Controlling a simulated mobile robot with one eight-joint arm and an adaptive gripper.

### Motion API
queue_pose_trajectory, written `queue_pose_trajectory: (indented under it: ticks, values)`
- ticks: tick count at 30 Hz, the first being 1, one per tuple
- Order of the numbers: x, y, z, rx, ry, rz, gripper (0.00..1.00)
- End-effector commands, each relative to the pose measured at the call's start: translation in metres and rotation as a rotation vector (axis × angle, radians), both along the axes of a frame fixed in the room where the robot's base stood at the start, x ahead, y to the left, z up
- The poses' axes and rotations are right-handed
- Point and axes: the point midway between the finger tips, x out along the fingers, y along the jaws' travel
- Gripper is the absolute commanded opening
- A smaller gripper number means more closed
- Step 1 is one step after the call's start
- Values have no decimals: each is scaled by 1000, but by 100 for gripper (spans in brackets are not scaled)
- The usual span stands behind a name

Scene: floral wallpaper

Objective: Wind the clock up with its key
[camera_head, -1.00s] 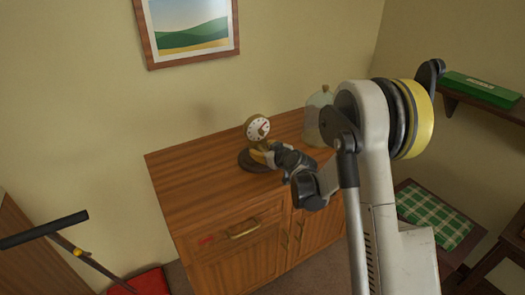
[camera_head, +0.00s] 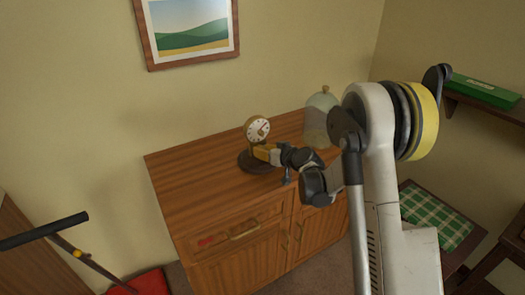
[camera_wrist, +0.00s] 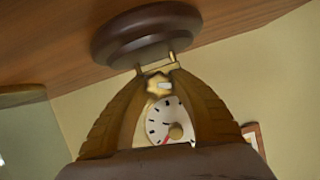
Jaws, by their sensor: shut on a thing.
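The clock (camera_head: 257,130) has a round white dial in a brass case on a dark round base (camera_head: 248,165); it stands upright on the cabinet. In the wrist view its dial (camera_wrist: 158,122) shows between my fingers, with black marks, a red mark and a brass knob, and the base (camera_wrist: 145,30) is at the top. My gripper (camera_head: 262,152) is at the clock's front, just below the dial. Its tips (camera_wrist: 160,78) are shut on a small brass piece that looks like the key (camera_wrist: 158,86). I cannot tell whether the key is seated in the clock.
The wooden cabinet (camera_head: 190,185) has bare top to the clock's left. A glass dome (camera_head: 321,112) stands at its right, close behind my arm. A shelf with a green box (camera_head: 484,92) and a checked green seat (camera_head: 436,216) are further right.

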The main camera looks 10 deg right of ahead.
Motion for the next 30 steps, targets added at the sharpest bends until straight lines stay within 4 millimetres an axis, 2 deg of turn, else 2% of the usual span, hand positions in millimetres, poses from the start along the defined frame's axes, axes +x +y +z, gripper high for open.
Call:
queue_pose_trajectory:
  ticks: [21,30]
  values:
    - [1,-2,-1,644,210,0,0]
    - [1,-3,-2,859,280,0,0]
